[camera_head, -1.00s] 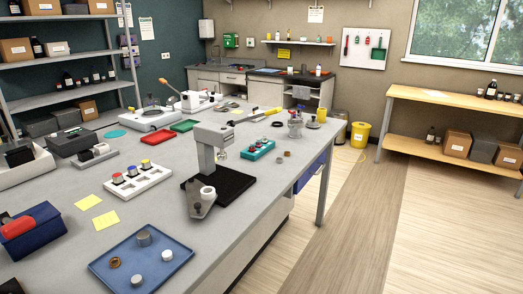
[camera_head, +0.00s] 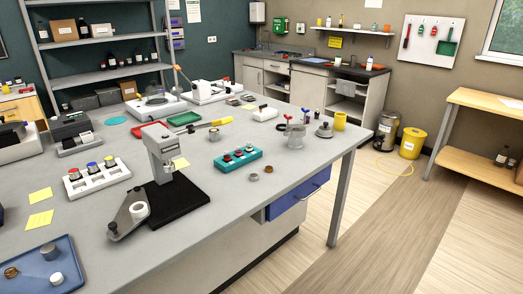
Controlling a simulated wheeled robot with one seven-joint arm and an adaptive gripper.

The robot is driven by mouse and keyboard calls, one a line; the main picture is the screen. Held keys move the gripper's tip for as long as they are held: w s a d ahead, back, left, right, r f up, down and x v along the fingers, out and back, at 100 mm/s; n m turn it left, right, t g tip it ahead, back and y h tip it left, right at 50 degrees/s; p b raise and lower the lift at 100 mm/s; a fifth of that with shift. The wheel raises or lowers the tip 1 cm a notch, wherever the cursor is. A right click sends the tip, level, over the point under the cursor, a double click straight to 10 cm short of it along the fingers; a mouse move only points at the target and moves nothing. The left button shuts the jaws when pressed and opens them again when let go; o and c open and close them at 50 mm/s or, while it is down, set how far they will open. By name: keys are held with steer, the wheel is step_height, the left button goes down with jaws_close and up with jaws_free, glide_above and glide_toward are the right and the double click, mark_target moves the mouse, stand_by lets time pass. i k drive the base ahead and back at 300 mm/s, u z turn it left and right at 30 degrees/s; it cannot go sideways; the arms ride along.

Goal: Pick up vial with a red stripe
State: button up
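A white rack (camera_head: 120,172) on the grey bench holds a few vials with coloured tops. One top is red (camera_head: 74,173). A teal rack (camera_head: 221,164) farther right holds several small vials with red on them (camera_head: 238,154). At this size I cannot tell which vial carries a red stripe. My gripper is not in view.
A press-like stand on a black base (camera_head: 185,203) stands between the two racks. A blue tray (camera_head: 70,281) with small items is at the near left. The floor (camera_head: 330,262) to the right is clear.

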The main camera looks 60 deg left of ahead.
mark_target(227, 157)
steer(key=i, duration=1.65)
steer(key=u, duration=2.95)
